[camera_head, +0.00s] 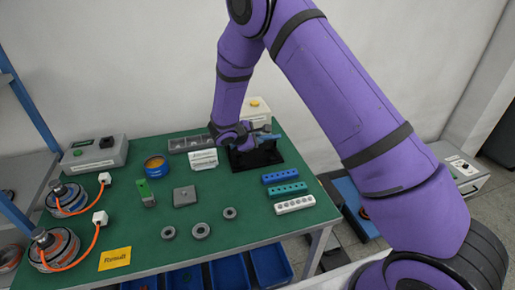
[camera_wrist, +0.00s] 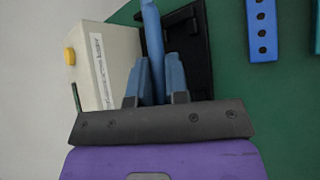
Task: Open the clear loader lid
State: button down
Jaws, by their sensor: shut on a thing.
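My gripper (camera_wrist: 156,72) is shut on a slim blue bar (camera_wrist: 152,25), which stands between its two blue-grey fingers in the wrist view. The bar reaches up past the fingertips, and its lower end is hidden by the gripper. Behind it is a black fixture (camera_wrist: 199,45), which shows in the head view as a black base (camera_head: 256,158) at the back right of the table. My gripper is over this base, partly hidden by my purple arm. I cannot make out a clear lid in either view, nor whether the bar belongs to one.
A cream box (camera_head: 258,108) with a yellow button stands behind the black base. A white labelled block (camera_head: 204,159) and a grey compartment tray (camera_head: 190,143) are to the left. Blue, teal and white hole blocks (camera_head: 295,204) lie in front. The green table's (camera_head: 262,229) front right is clear.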

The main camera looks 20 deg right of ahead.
jog(key=w+r+n+g, duration=0.4)
jog(key=w+g, duration=0.3)
jog(key=w, duration=0.5)
jog(key=shift+w+r, duration=0.15)
jog(key=shift+r, duration=0.35)
jog(key=c, duration=1.4)
grip_release()
jog(key=v, duration=1)
jog(key=shift+w+a+r, duration=0.15)
jog(key=shift+w+r, duration=0.15)
jog(key=shift+r, duration=0.05)
